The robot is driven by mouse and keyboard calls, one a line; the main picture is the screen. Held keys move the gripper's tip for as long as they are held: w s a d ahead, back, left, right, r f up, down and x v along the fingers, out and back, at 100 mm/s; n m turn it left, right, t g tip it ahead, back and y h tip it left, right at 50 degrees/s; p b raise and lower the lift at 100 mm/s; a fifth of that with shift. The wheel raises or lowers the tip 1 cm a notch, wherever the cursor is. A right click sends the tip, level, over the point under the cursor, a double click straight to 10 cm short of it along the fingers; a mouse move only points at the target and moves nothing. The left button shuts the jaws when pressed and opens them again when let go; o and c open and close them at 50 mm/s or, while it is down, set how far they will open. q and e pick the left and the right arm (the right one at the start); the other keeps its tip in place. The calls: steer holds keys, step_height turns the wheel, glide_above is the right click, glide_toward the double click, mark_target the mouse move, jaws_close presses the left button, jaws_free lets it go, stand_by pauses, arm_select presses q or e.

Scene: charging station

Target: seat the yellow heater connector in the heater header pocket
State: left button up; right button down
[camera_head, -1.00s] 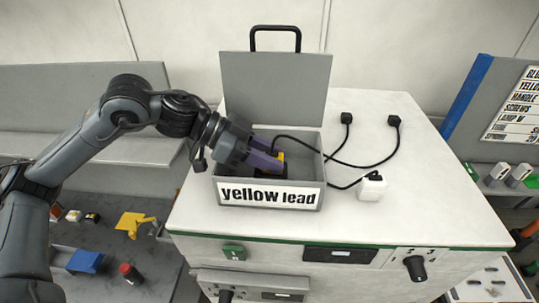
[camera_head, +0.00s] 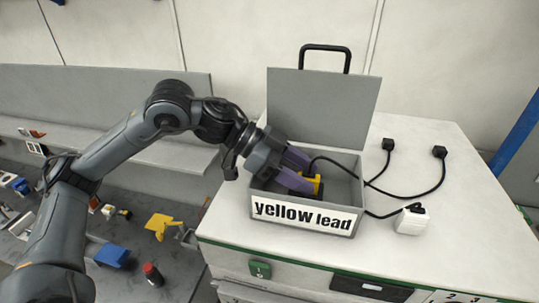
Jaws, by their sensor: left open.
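The yellow heater connector (camera_head: 316,186) is inside an open grey box labelled "yellow lead" (camera_head: 255,200) on the white cabinet top. A black cable runs from near it over the box's right side. My left gripper (camera_head: 307,174) reaches into the box from the left. Its purple fingers are open, with their tips at the connector's left side; I cannot tell if they touch it. The connector's lower part is hidden by a finger and the box's front wall. My right gripper is not in view. I cannot make out the heater header pocket.
The grey lid (camera_head: 320,105) stands upright behind the box. Right of it lie a white block (camera_head: 411,221) and two black plugs (camera_head: 388,144) (camera_head: 440,152) on cables. The cabinet's front right top is clear. A lower bench at left holds a yellow part (camera_head: 160,225) and a blue block (camera_head: 112,255).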

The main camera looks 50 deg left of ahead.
arm_select(q)
steer(key=b+v, duration=0.4)
steer(key=shift+s+a+f, duration=0.1)
steer(key=shift+s+a, duration=0.15)
steer(key=shift+a, duration=0.15)
steer(key=b+v, duration=0.2)
steer(key=v, duration=0.4)
steer(key=shift+r+b, duration=0.25)
steer(key=shift+b, duration=0.05)
